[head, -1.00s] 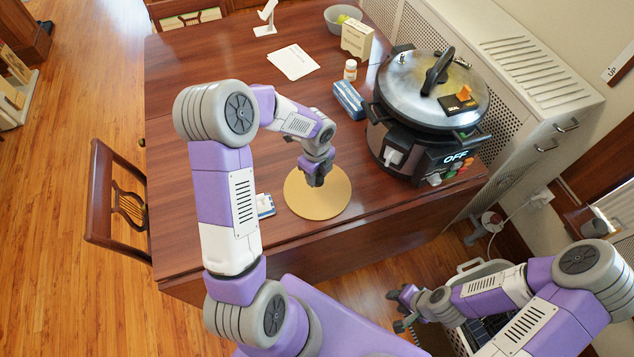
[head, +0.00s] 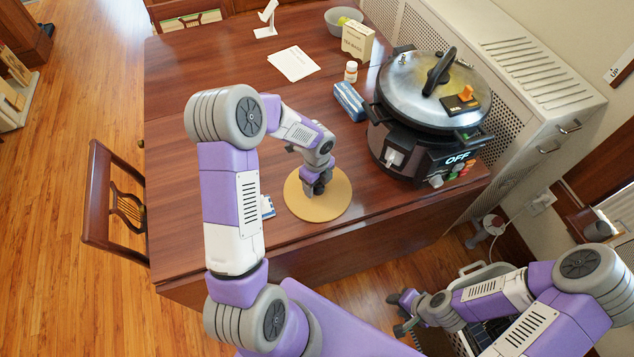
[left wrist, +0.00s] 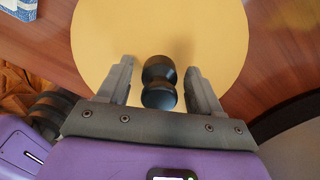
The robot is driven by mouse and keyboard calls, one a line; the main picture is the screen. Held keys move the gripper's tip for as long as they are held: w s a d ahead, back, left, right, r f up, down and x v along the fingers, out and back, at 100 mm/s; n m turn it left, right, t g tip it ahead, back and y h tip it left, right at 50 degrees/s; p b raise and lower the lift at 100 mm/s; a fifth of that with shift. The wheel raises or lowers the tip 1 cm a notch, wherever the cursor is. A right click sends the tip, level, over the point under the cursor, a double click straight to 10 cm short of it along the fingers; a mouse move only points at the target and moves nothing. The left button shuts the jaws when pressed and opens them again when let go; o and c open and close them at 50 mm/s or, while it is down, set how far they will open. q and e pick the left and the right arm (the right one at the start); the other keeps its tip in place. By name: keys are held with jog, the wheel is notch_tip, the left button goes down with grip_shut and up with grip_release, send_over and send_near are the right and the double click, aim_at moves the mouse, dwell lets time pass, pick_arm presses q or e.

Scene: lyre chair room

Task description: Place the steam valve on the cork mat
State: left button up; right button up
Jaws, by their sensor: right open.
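The round tan cork mat (head: 335,205) lies on the wooden table near its front edge. My left gripper (head: 317,186) is low over the mat. In the left wrist view the black, knobbed steam valve (left wrist: 159,84) is between the fingers of my left gripper (left wrist: 160,78), over the mat. A gap shows on each side of the valve, so the fingers are open around it. The valve seems to stand on the mat, but its contact with the mat is hidden. My right gripper (head: 402,312) is open and empty, low in front of the table.
A large lidded cooker (head: 430,115) marked OFF stands at the table's right. A blue box (head: 350,101), a pill bottle (head: 351,71) and a tea bag box (head: 357,41) are behind the mat. A small blue-and-white item (head: 267,206) lies left of the mat. The table's left middle is clear.

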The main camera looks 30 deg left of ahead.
pick_arm(q)
jog(key=shift+r, duration=0.1)
notch_tip(320, 180, up, 11)
jog(key=p, duration=0.3)
jog(key=shift+r, duration=0.6)
